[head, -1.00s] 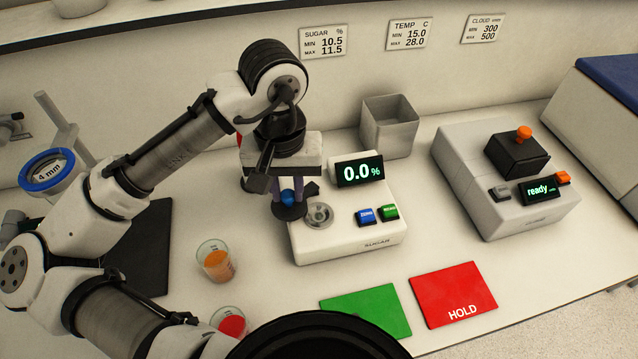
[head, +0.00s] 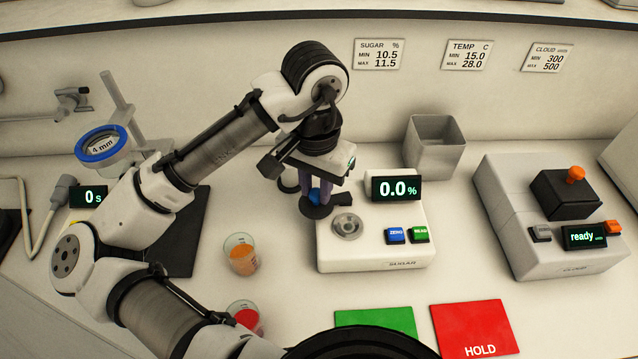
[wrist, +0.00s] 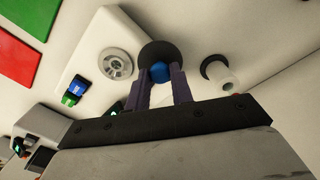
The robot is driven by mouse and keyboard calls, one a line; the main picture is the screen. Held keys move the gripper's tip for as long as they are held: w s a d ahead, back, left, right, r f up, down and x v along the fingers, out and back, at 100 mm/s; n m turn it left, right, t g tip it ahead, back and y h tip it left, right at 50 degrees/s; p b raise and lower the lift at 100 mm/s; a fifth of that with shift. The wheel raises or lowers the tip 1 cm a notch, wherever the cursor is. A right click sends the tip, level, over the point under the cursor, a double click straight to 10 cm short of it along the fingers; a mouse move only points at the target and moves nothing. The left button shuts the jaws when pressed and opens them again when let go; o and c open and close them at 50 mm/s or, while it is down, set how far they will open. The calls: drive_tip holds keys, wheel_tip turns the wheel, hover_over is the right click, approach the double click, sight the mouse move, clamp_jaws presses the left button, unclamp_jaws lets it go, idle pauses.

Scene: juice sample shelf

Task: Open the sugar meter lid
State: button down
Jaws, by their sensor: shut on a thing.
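The sugar meter (head: 375,255) is a white box with a 0.0 % display, a blue ZERO button and a green READ button. Its round metal sample well (head: 347,226) is uncovered; the well also shows in the wrist view (wrist: 116,64). The dark disc lid (head: 316,211) stands beside the well, up and left of it in the head view. My gripper (head: 313,192) is shut on the lid's blue knob (wrist: 160,72), with a finger on each side. The dark lid disc (wrist: 157,50) shows beyond the knob in the wrist view. The hinge is not clear.
Two sample cups, orange (head: 241,257) and red (head: 245,317), stand left of the meter. A grey open bin (head: 434,145) stands behind it. The cloud meter (head: 540,245) is at right. Green (head: 375,320) and red HOLD (head: 475,328) mats lie in front.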

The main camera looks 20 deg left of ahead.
sight(316, 192)
drive_tip(key=c, duration=1.2)
unclamp_jaws()
wheel_tip(316, 192, up, 14)
drive_tip(key=shift+b, duration=0.4)
drive_tip(key=shift+f, duration=0.1)
